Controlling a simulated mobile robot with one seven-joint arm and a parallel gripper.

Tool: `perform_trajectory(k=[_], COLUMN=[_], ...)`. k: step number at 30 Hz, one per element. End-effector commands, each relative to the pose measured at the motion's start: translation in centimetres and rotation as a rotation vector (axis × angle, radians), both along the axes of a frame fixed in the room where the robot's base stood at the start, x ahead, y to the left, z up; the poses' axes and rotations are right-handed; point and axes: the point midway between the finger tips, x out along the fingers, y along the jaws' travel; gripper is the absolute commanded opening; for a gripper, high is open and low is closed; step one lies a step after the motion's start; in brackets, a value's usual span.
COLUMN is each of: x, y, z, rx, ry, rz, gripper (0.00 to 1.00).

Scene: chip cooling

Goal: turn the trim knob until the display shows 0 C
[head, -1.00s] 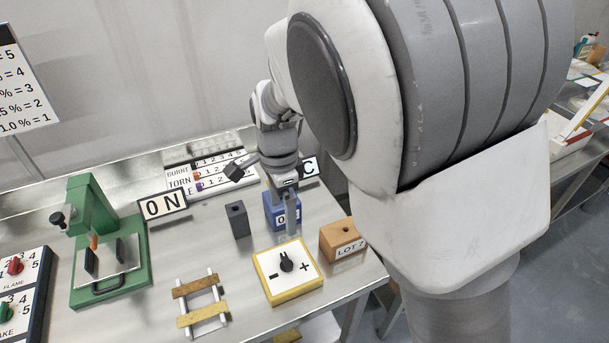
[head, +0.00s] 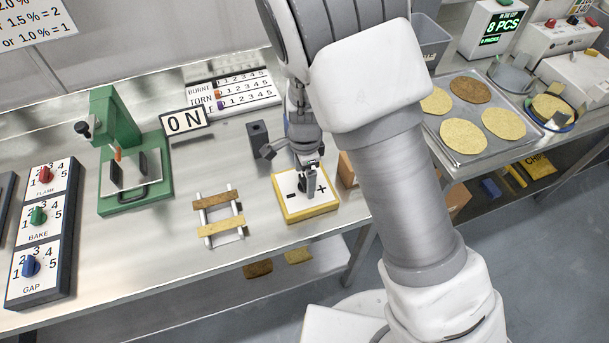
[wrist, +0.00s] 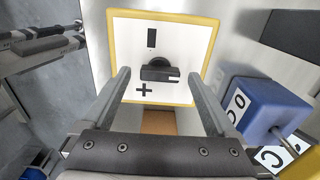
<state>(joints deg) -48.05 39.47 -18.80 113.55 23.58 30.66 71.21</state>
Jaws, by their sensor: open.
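The trim knob (wrist: 160,70) is black and sits on a white panel with minus and plus marks. The panel is the top of a yellow-edged box (head: 305,212). My gripper (head: 308,188) is over this box in the head view and hides the knob. In the wrist view my gripper (wrist: 158,74) is open, with one finger on each side of the knob; I cannot tell whether they touch it. A white plate with a C (wrist: 271,158) shows at the lower right of the wrist view. My arm hides it in the head view, and I cannot read a temperature.
A blue block (wrist: 262,108) with a rod stands beside the box. A dark block (head: 257,137) and a wooden block (head: 346,168) are close by.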

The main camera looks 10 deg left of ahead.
Motion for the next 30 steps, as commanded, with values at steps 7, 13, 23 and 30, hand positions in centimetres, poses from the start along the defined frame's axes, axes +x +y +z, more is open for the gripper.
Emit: perform_trajectory(k=[7, 13, 23, 30], x=[0.0, 0.0, 0.01, 0.01], y=[0.04, 0.04, 0.03, 0.03], z=[-0.43, -0.41, -0.39, -0.39], rx=[0.001, 0.001, 0.001, 0.001], ry=[0.0, 0.0, -0.001, -0.001], rz=[0.0, 0.0, 0.0, 0.009], gripper=[0.93, 0.76, 0.17, 0.07])
